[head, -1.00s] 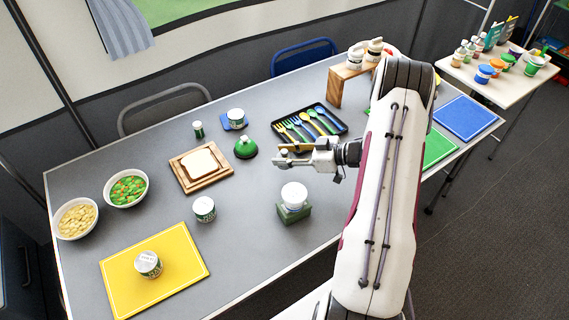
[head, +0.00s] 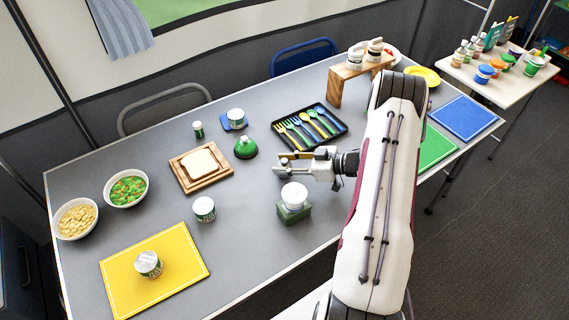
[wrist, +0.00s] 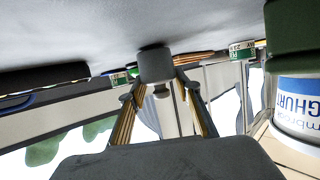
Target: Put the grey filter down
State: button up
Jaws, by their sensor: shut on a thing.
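My gripper (wrist: 155,92) is shut on the grey filter (wrist: 155,64), a short dark grey cylinder held between the fingertips in the wrist view. That view is upside down, with the grey table (wrist: 150,18) along the top. The filter is close to the table top; I cannot tell whether it touches. In the head view my gripper (head: 284,164) is low over the table, in front of the cutlery tray and behind the white-lidded tub. The filter is too small there to make out clearly.
A white-lidded tub (head: 294,192) on a green box (head: 293,214) stands close to my gripper. The black cutlery tray (head: 343,128) is just behind. A green-domed item (head: 245,147) and a bread board (head: 183,181) lie left. Clear table lies between the board and my gripper.

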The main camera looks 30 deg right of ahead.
jog(key=shift+f, duration=0.15)
jog(key=o, duration=1.2)
jog(key=shift+c, duration=0.2)
jog(key=v, duration=1.2)
